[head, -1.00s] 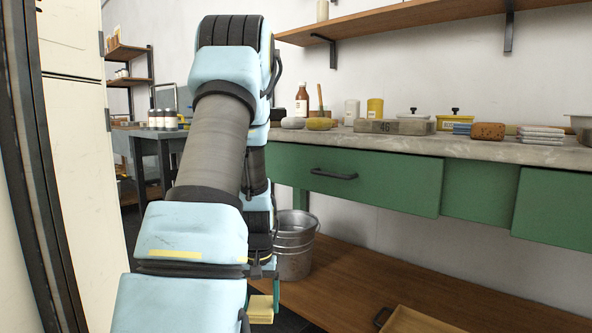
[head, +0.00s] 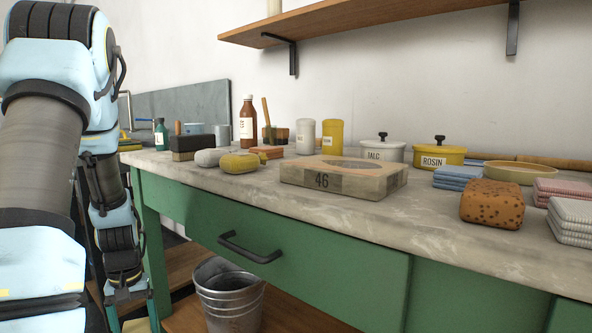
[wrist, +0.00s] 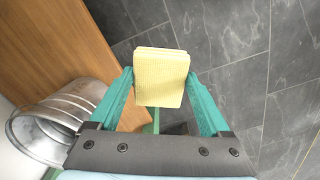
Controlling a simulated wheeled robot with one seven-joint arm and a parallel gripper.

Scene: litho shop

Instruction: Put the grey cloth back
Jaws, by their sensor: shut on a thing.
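My gripper (wrist: 160,82) is shut on a folded yellow cloth (wrist: 163,65) with a waffle weave, its sides between the two green fingers. In the head view my gripper (head: 130,300) hangs low at the left, below the bench top and left of the bucket, with only an edge of the yellow cloth showing. A folded stack of pale grey cloth (head: 573,222) lies on the bench top at the right edge of the head view, partly cut off and far from my gripper.
The stone-topped bench (head: 470,245) has a green drawer (head: 290,245). A pink cloth stack (head: 562,188), blue cloth stack (head: 458,177), brown sponge (head: 490,205) and block marked 46 (head: 340,178) stand on it. A metal bucket (head: 228,300) stands on the wooden lower shelf.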

